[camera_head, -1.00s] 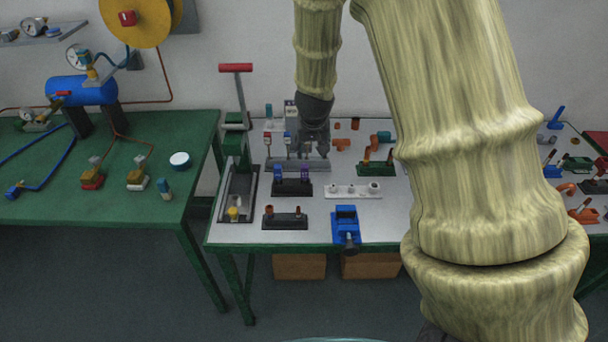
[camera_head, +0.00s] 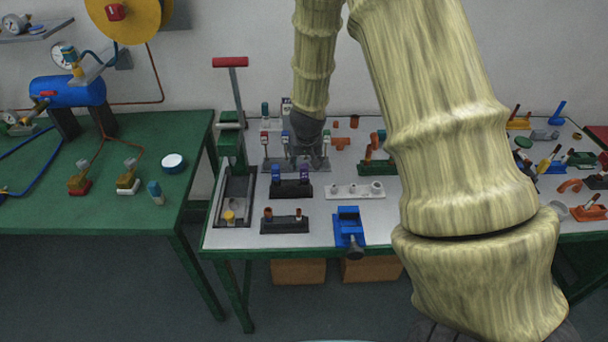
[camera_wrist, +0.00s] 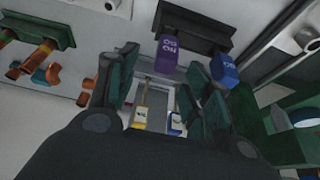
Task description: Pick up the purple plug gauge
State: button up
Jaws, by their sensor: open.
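The purple plug gauge (camera_head: 304,173) stands upright in a dark holder (camera_head: 291,190) on the grey table, to the right of a blue plug gauge (camera_head: 276,173). My gripper (camera_head: 310,162) hangs just behind and above the purple gauge, and its fingertips are hard to make out there. In the wrist view my gripper (camera_wrist: 165,95) is open, with dark green fingers spread and nothing held. The purple gauge (camera_wrist: 169,52) lies beyond the fingertips in that view, apart from them, with the blue gauge (camera_wrist: 224,70) to its right.
A rack (camera_head: 278,165) with several small upright tools stands behind the gauges, close to my gripper. A white block (camera_head: 355,191) sits to the right, a dark holder (camera_head: 284,226) in front, and a blue vise (camera_head: 349,226) at the front edge. A red-handled press (camera_head: 230,140) rises at left.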

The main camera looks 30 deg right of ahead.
aim_at(304, 167)
jog(key=shift+w+a+f, duration=0.1)
jog(key=shift+f, duration=0.4)
jog(key=shift+a+p+x, duration=0.2)
jog(key=shift+p+x, duration=0.8)
jog(key=shift+x, duration=1.25)
jog(key=c, duration=1)
